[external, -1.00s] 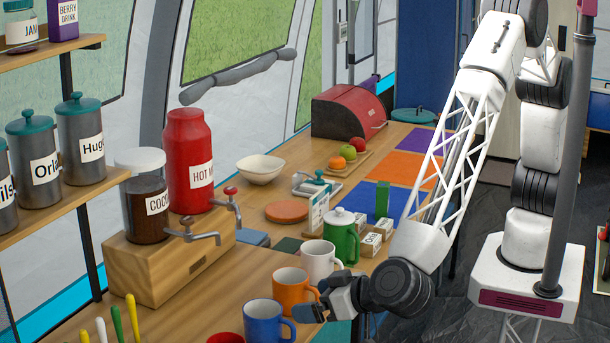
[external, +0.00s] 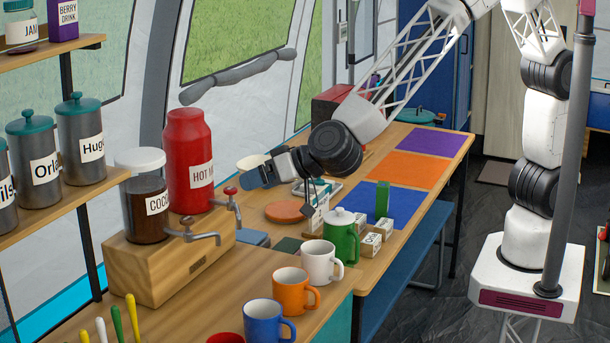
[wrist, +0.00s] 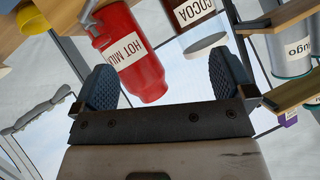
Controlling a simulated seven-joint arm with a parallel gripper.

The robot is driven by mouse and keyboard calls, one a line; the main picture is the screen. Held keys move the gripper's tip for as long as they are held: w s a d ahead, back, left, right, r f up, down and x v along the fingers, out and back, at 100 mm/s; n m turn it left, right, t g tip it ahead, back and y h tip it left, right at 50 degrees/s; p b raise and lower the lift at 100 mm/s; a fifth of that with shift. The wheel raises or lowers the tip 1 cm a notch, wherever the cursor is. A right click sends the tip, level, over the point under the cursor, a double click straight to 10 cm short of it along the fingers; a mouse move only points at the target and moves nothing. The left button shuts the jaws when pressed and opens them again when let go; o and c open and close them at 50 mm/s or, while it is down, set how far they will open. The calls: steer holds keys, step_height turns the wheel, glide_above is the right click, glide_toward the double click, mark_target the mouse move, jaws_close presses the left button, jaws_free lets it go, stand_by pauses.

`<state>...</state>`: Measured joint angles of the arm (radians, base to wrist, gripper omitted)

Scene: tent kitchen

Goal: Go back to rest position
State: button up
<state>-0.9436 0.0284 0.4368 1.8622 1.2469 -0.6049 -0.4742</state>
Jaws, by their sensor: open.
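My gripper (external: 258,180) is raised above the counter in the external view, to the right of the red hot milk dispenser (external: 190,160). In the wrist view my gripper (wrist: 162,80) has its two dark blue pads spread wide apart, with nothing held between them. The red dispenser (wrist: 132,60) shows beyond the pads there, and I cannot tell how close it is. In the external view my forearm reaches down from the upper right and hides part of the red bread box (external: 330,105) and the white bowl (external: 252,162).
White (external: 322,262), orange (external: 295,292) and blue (external: 268,322) mugs and a green pot (external: 342,238) stand along the counter. The cocoa dispenser (external: 148,205) stands on a wooden block at left. Purple, orange and blue mats lie at the far right.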

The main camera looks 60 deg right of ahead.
steer(key=d+r+n+g+y, duration=0.15)
steer(key=d+r, duration=0.35)
steer(key=d, duration=1)
steer(key=d+r+g, duration=0.2)
steer(key=d+r, duration=0.2)
steer(key=d, duration=1.1)
steer(key=s+d+f+g+h, duration=0.1)
steer(key=s+d+g+h, duration=0.1)
steer(key=s+d, duration=1.1)
steer(key=s+d+f+g+h, duration=0.1)
steer(key=s+d+g+h, duration=0.2)
steer(key=s+d, duration=1)
steer(key=d+g, duration=0.1)
steer(key=d, duration=0.4)
steer(key=shift+s+f+m, duration=0.15)
steer(key=shift+s+m, duration=0.05)
steer(key=shift+m, duration=0.15)
